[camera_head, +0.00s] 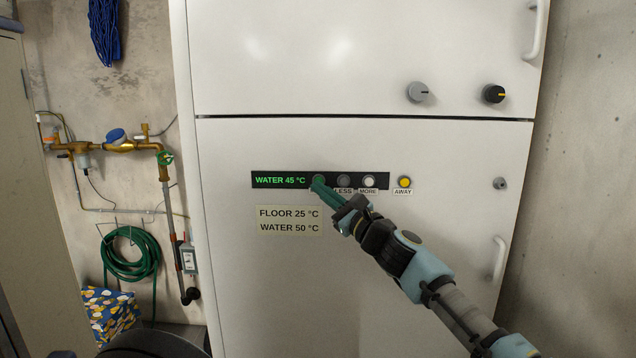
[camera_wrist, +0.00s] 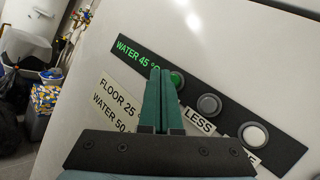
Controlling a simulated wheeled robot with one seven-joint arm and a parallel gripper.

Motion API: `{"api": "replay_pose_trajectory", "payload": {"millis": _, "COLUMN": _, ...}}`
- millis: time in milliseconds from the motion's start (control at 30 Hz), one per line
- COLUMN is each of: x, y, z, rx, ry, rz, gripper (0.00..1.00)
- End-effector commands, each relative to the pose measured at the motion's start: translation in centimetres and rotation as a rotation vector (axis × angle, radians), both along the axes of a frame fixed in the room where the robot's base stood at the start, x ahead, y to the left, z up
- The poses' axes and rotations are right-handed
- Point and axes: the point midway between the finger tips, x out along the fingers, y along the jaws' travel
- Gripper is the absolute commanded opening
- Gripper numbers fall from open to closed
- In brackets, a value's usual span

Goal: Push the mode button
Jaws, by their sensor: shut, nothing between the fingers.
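The black control strip (camera_head: 262,181) on the white cabinet shows a green display reading "WATER 45 °C". To its right sit a green button (camera_wrist: 177,80), a grey button (camera_head: 343,181) labelled LESS and a white button (camera_head: 369,181) labelled MORE. No MODE label shows; the label under the green button is hidden by my gripper. My gripper (camera_head: 317,183) is shut and empty, its green fingertips at the green button's lower left edge. I cannot tell whether they touch it. In the wrist view my gripper (camera_wrist: 161,72) covers part of that button and the display's end.
A yellow button (camera_head: 404,182) labelled AWAY sits right of the strip. A label (camera_head: 290,220) below reads "FLOOR 25 °C, WATER 50 °C". Two knobs, one grey (camera_head: 418,92) and one black (camera_head: 494,94), are above. Pipes (camera_head: 120,147) and a green hose (camera_head: 131,254) are at left.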

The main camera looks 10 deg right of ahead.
Motion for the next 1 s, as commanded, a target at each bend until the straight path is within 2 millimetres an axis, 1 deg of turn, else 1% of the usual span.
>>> {"api": "replay_pose_trajectory", "payload": {"millis": 267, "x": -0.3, "y": 0.0, "z": 0.0, "rx": 0.0, "ry": 0.0, "rz": 0.0, "gripper": 0.0}}
{"api": "replay_pose_trajectory", "payload": {"millis": 800, "x": -5.2, "y": 0.9, "z": 0.0, "rx": 0.0, "ry": 0.001, "rz": 0.0, "gripper": 0.0}}
{"api": "replay_pose_trajectory", "payload": {"millis": 1000, "x": -5.9, "y": 1.1, "z": 0.0, "rx": 0.001, "ry": 0.001, "rz": 0.0, "gripper": 0.0}}
